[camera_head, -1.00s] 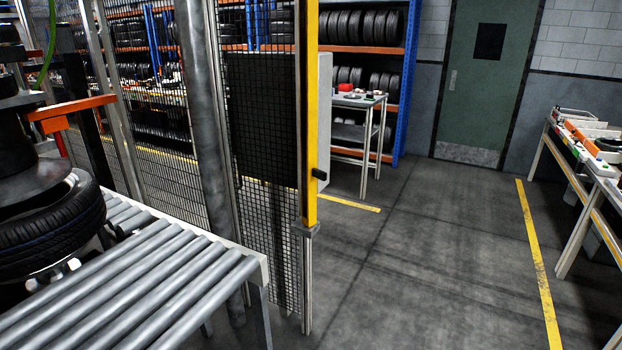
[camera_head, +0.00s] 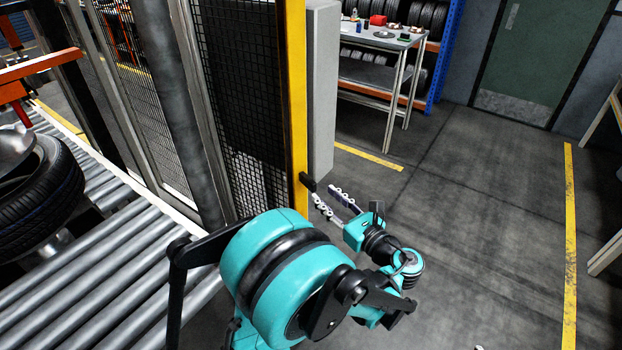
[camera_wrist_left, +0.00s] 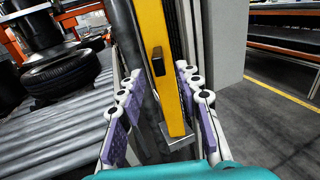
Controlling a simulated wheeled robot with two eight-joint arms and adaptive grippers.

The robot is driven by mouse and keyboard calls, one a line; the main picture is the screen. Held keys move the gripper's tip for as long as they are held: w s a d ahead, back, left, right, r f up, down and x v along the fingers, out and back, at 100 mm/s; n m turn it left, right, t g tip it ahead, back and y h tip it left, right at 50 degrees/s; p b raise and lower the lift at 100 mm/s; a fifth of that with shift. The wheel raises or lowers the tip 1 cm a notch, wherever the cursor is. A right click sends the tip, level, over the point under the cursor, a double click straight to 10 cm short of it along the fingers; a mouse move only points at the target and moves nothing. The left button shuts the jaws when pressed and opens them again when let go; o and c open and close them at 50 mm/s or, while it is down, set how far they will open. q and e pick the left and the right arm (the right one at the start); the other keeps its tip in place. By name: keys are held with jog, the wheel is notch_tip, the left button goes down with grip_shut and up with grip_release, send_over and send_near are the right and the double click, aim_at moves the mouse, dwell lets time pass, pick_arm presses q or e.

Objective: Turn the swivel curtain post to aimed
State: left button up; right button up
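The swivel curtain post (camera_head: 296,110) is a yellow upright at the edge of the black mesh curtain (camera_head: 238,90). A short black knob (camera_head: 308,182) sticks out of it low down. My left gripper (camera_head: 321,193) is open and empty just right of the post, its fingertips close to the knob. In the left wrist view the yellow post (camera_wrist_left: 165,100) and its knob (camera_wrist_left: 157,62) show between the two spread fingers (camera_wrist_left: 158,74). I cannot tell whether the fingers touch either. My right gripper is not in view.
A roller conveyor (camera_head: 110,215) with a tyre (camera_head: 38,200) on it lies at the left. A pale grey cabinet (camera_head: 322,90) stands right behind the post. A work table (camera_head: 380,45) stands farther back.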

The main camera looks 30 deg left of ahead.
aim_at(315, 187)
pick_arm(q)
jog(key=b+x, duration=0.1)
jog(key=x, duration=0.6)
jog(key=shift+a, duration=0.2)
grip_shut()
